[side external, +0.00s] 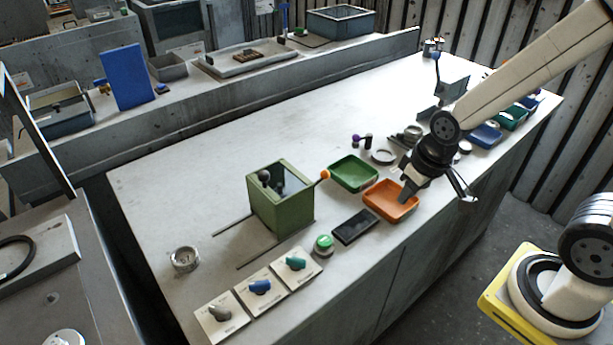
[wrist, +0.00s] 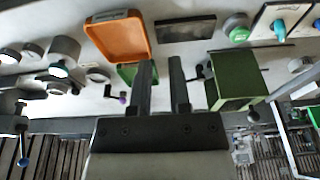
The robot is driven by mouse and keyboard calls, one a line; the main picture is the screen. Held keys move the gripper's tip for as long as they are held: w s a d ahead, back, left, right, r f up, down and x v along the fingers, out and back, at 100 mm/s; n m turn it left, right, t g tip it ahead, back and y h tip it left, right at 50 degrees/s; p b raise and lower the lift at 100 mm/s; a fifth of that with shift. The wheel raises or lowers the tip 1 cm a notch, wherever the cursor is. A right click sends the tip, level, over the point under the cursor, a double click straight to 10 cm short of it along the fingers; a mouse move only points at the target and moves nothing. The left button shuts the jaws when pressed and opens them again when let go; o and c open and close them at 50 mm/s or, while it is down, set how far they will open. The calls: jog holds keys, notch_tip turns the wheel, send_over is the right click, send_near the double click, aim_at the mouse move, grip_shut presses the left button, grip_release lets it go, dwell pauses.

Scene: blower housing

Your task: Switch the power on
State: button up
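Three rotary switches on pale plates line the front left edge of the bench in the side view: one with a grey knob (side external: 219,313), one with a blue knob (side external: 260,286) and one with a teal knob (side external: 296,263). The teal knob also shows at the top right of the wrist view (wrist: 278,27). A round green button (side external: 323,242) sits right of them. Their labels are too small to read. My gripper (side external: 436,190) is open and empty, above or beside the orange tray, well right of the switches. Its two fingers (wrist: 161,62) stand apart in the wrist view.
A green box housing (side external: 280,208) with rods stands mid-bench. A black pad (side external: 355,227), an orange tray (side external: 390,212) and a green tray (side external: 352,183) lie between it and my gripper. A metal ring part (side external: 185,259) sits at left.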

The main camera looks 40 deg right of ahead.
jog(key=shift+o, duration=1)
jog(key=shift+w+a, duration=0.15)
jog(key=m+g, duration=0.3)
jog(key=m, duration=0.4)
send_near(296, 258)
notch_tip(296, 258, down, 6)
jog(key=shift+a+f, duration=0.1)
jog(key=shift+f, duration=0.2)
